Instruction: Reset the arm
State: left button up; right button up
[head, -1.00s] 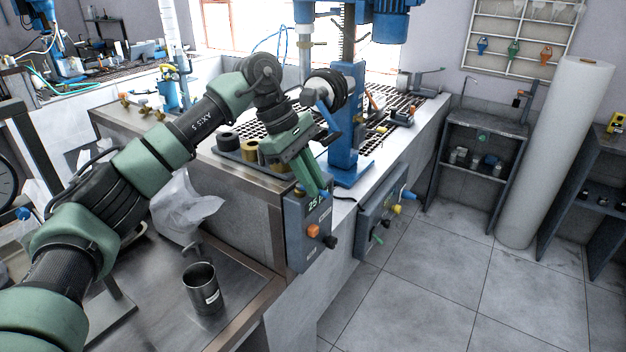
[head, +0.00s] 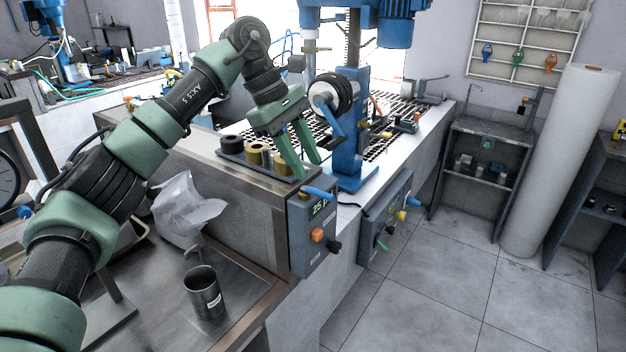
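My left arm comes in from the left and bends over the metal bench. Its green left gripper (head: 307,168) points down, with its two fingers apart and nothing visible between them. It is just right of a dark tray of black and brass-coloured cylinders (head: 254,154) and in front of the blue stand of the flotation machine (head: 347,140). Below the fingertips is a grey control box (head: 313,235) with a lit display, an orange button, a black knob and a blue handle. My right gripper is not in view.
A metal cup (head: 204,292) and a crumpled translucent bag (head: 184,208) are on the lower steel bench. A second control box (head: 386,222) is on the bench side. A tall white roll (head: 558,165) stands by grey shelves. The floor at right is clear.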

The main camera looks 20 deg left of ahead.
pick_arm(q)
jog(key=shift+v, duration=1.05)
jog(key=shift+d+f, duration=0.1)
